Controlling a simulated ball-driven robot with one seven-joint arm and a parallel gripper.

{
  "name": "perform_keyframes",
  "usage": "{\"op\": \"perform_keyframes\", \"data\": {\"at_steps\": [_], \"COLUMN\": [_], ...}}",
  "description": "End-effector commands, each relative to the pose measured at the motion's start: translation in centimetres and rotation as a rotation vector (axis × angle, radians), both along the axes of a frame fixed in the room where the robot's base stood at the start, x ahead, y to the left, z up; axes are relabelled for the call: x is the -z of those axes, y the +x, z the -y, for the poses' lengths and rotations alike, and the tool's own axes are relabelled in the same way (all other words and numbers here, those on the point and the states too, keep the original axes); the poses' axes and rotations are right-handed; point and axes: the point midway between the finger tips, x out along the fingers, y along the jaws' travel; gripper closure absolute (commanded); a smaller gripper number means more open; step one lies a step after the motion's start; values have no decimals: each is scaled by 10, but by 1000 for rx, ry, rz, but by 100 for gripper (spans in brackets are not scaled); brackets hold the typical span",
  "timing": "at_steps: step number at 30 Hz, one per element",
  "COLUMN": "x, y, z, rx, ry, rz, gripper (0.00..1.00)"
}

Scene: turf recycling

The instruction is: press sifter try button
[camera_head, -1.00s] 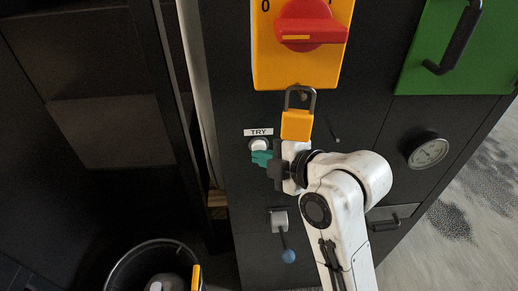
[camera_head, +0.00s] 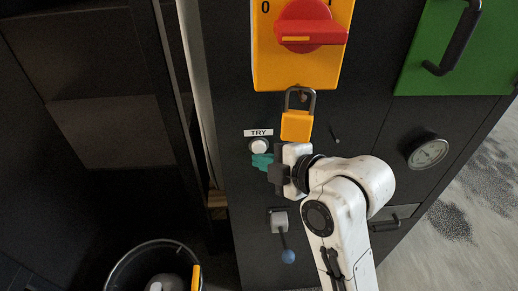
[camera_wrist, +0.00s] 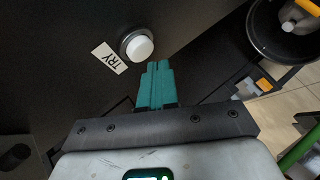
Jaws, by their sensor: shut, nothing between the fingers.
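The TRY button (camera_head: 259,146) is a white round knob in a dark ring on the black cabinet front, just under a white TRY label (camera_head: 258,133). The button also shows in the wrist view (camera_wrist: 139,46), with the label (camera_wrist: 109,58) beside it. My gripper (camera_head: 262,161) has teal fingers, shut and empty. Its tips are just below the button in the head view. In the wrist view the fingertips (camera_wrist: 157,66) lie close to the button's lower right edge, with a small gap in the picture. Whether they touch the panel cannot be told.
A yellow padlock (camera_head: 297,125) hangs right above my wrist, under a red rotary switch (camera_head: 311,32) on a yellow plate. A blue-knobbed lever (camera_head: 285,238) is below my gripper. A gauge (camera_head: 428,152) is at right. A black bin (camera_head: 128,262) stands lower left.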

Motion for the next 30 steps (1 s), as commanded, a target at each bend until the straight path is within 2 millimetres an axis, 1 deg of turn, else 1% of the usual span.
{"op": "perform_keyframes", "data": {"at_steps": [11, 27, 30], "x": [0, 0, 0], "y": [-4, -52, -58], "z": [0, 0, 0], "rx": [0, -1, 0], "ry": [-1, 0, -1], "rz": [-1, -2, -1], "gripper": [100, 100, 100]}}
